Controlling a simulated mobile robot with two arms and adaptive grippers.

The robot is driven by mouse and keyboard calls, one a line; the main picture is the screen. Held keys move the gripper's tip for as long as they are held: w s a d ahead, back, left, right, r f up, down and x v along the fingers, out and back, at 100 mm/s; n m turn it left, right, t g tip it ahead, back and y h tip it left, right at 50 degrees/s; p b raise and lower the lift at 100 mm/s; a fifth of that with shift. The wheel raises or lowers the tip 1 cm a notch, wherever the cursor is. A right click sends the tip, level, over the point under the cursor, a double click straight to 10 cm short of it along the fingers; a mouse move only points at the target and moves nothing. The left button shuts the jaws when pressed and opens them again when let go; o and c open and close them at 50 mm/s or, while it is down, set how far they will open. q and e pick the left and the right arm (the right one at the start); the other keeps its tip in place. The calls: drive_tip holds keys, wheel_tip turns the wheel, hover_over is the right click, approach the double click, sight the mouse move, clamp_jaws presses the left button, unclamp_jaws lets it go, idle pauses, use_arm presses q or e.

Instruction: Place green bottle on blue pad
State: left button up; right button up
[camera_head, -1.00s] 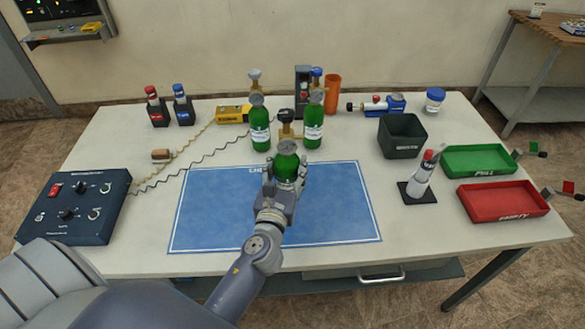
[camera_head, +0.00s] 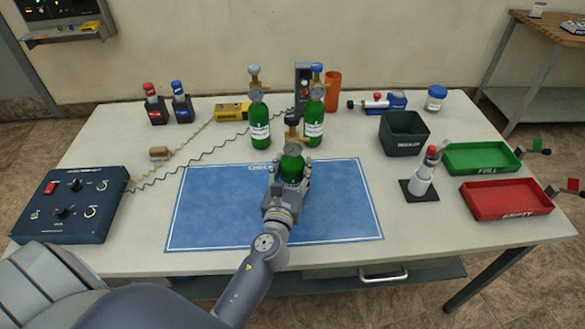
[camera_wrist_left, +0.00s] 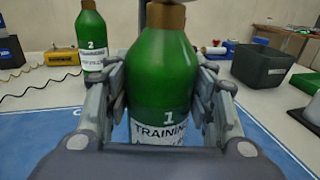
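A green bottle (camera_head: 292,168) with a brass valve and gauge on top stands upright between the fingers of my left gripper (camera_head: 290,182). It is over the far middle part of the blue pad (camera_head: 215,205). In the left wrist view the bottle (camera_wrist_left: 163,85) shows a white label with "1" and "TRAINING". The fingers of my left gripper (camera_wrist_left: 165,110) lie against both its sides, shut on it. Its base is hidden, so I cannot tell whether it touches the pad. My right gripper is not in view.
Two other green bottles, one left (camera_head: 260,126) and one right (camera_head: 314,122), stand just behind the pad. A dark bin (camera_head: 403,148), a green tray (camera_head: 482,170) and a red tray (camera_head: 505,212) are to the right. A control box (camera_head: 70,205) is at left. Most of the pad is bare.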

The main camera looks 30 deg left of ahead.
use_arm(q)
drive_tip(key=o, duration=0.4)
drive_tip(key=shift+c, duration=0.2)
drive_tip(key=shift+r, duration=0.2)
drive_tip(key=b+v, duration=0.3)
drive_tip(key=v, duration=0.9)
drive_tip(key=shift+s+d+f, duration=0.1)
